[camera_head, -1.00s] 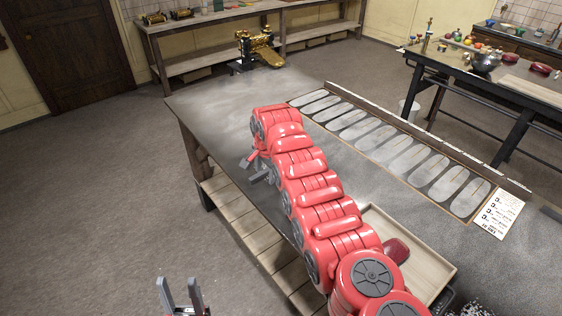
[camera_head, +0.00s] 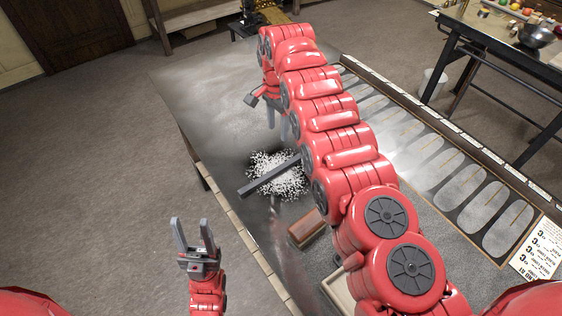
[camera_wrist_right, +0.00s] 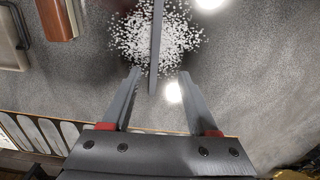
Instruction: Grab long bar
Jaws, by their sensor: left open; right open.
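The long bar (camera_head: 270,177), dark grey and thin, lies slanted across a patch of white granules (camera_head: 281,188) on the grey table. Its right end meets the outline of my right arm in the head view. My right gripper (camera_head: 277,124) is open above the table, beyond the bar. In the right wrist view the bar (camera_wrist_right: 156,40) runs toward the gripper (camera_wrist_right: 160,74), its near end appearing between the spread fingers; their height above it cannot be told. My left gripper (camera_head: 191,222) is open and empty, off the table's left edge.
A red-brown block (camera_head: 306,227) sits near the bar, and a pale tray (camera_head: 338,292) lies partly behind my right arm. A board with oval slots (camera_head: 450,178) and a printed sheet (camera_head: 540,248) lie along the right side. The table's left part is clear.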

